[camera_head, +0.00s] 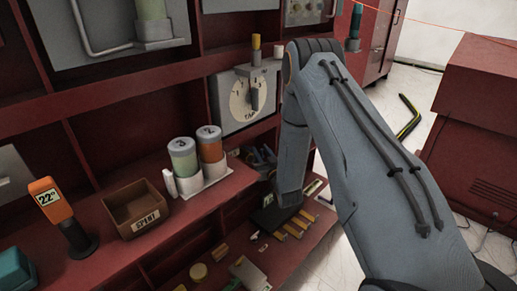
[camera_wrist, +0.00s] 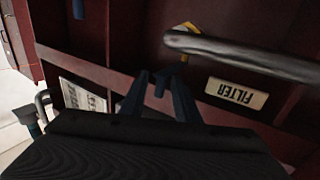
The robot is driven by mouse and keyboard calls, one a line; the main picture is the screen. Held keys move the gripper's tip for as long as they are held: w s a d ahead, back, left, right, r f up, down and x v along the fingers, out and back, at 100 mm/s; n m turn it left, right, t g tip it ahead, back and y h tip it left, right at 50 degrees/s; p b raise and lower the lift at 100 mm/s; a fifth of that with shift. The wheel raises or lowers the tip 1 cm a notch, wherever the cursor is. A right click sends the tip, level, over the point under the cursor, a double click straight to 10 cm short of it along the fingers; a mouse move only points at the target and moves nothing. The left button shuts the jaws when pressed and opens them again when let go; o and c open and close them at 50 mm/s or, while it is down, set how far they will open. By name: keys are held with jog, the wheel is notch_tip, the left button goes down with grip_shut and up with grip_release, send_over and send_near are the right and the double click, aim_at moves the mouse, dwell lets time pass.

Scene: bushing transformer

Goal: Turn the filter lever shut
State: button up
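In the wrist view, a white label reading FILTER (camera_wrist: 237,93) appears upside down on a dark red panel. A thick grey bar (camera_wrist: 245,55) runs above it, its rounded end at the left; it looks like the filter lever, but I cannot be sure. My gripper (camera_wrist: 160,74) points toward the panel with its two dark blue fingers apart. The bar's end is just beyond the fingertips in the picture, and I see no grip on it. In the head view my arm covers part of this area, and I cannot make out the lever.
In the head view, a bin (camera_head: 138,208), two canisters (camera_head: 183,158) and an orange gauge (camera_head: 50,200) stand on the red shelf. A dial panel (camera_head: 240,104) is behind. Loose parts (camera_head: 285,232) lie low. A red cabinet (camera_head: 480,120) stands right; white floor separates them.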

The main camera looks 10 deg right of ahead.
jog(key=w, duration=0.3)
jog(key=shift+w+a, duration=0.2)
grip_shut()
